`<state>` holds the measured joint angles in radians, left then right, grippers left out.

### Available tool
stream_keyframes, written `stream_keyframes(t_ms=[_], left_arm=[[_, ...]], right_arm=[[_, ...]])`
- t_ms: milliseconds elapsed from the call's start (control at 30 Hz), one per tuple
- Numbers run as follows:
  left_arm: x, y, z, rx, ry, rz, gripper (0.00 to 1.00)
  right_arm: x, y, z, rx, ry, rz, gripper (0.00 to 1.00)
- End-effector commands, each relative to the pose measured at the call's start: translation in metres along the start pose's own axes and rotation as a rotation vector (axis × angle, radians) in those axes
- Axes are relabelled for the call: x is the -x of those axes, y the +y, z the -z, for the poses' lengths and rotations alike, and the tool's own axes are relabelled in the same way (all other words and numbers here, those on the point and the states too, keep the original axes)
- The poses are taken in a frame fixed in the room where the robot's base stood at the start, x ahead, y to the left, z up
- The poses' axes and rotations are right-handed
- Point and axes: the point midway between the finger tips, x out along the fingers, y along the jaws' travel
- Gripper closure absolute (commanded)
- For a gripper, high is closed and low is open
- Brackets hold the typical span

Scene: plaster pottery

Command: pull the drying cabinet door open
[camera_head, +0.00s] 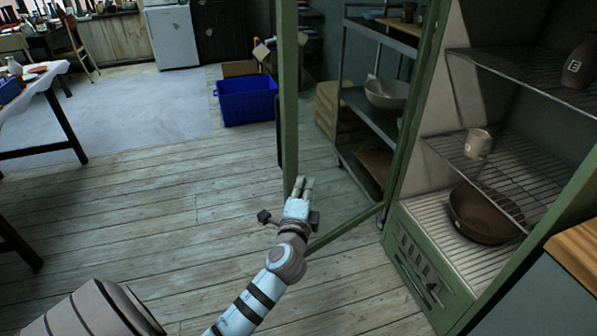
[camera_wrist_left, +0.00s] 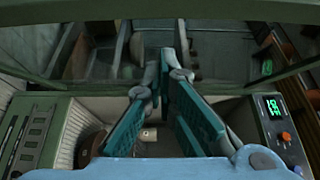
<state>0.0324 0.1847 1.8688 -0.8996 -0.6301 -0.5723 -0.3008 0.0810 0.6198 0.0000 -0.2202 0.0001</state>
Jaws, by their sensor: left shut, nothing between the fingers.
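The drying cabinet (camera_head: 425,240) stands at the right in the head view, with its inside exposed. Its green-framed door (camera_head: 289,90) is swung well out to the left, and I see the shelves behind through its pane. My left gripper (camera_head: 302,182) is shut and empty, at the lower part of the door's free edge. It overlaps the frame in the picture; whether it touches the frame I cannot tell. In the left wrist view its teal fingers (camera_wrist_left: 165,62) show close up, with the green frame across the top. The door's handle is not distinguishable. My right gripper is not in view.
A metal rack (camera_head: 345,100) stands behind the door. A blue crate (camera_head: 247,101) sits on the floor.

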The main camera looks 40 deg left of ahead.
Motion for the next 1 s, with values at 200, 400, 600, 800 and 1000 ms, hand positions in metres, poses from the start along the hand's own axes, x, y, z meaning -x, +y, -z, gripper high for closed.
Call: stream_keyframes(t_ms=[200,400,600,800,1000], left_arm=[[-0.045,0.002,-0.005,-0.001,-0.001,0.001,1.00],[-0.064,0.002,-0.025,0.001,0.000,-0.001,1.00],[-0.068,0.001,-0.029,0.003,0.001,-0.002,1.00],[-0.068,0.001,-0.029,0.003,0.001,-0.002,1.00],[-0.084,0.004,-0.043,-0.009,0.044,-0.001,1.00]], right_arm=[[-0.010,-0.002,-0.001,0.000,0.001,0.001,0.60],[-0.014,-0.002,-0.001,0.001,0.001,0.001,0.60],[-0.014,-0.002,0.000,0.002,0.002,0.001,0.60],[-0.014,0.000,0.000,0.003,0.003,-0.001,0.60],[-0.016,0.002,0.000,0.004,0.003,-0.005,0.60]])
